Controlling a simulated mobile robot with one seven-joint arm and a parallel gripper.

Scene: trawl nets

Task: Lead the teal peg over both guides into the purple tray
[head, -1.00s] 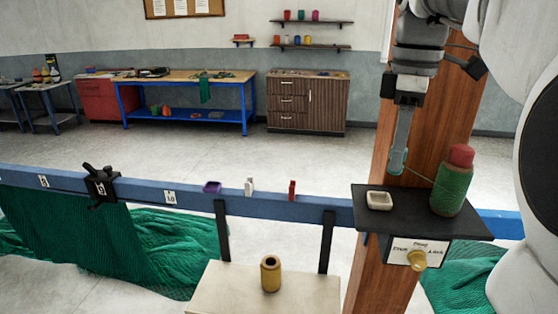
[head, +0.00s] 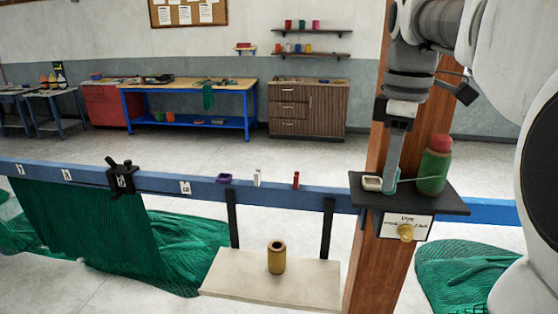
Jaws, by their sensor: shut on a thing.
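My gripper (head: 391,186) is shut on the teal peg (head: 390,180), which shows only in part at the fingertips. The gripper is low over the black shelf, just right of the small cream dish (head: 372,184). A pale line runs from the peg to the green spool (head: 434,172) with a red top, on the right of the shelf. On the blue beam, left of the shelf, stand a red guide (head: 296,180) and a white guide (head: 257,178). The small purple tray (head: 224,178) is farther left on the beam.
The black shelf (head: 450,203) is at a wooden post (head: 366,275), with a brass knob (head: 406,233) below. A black clamp (head: 121,177) sits on the beam (head: 70,175) over green net. A yellow-brown cylinder (head: 276,257) stands on a pale bench (head: 318,283).

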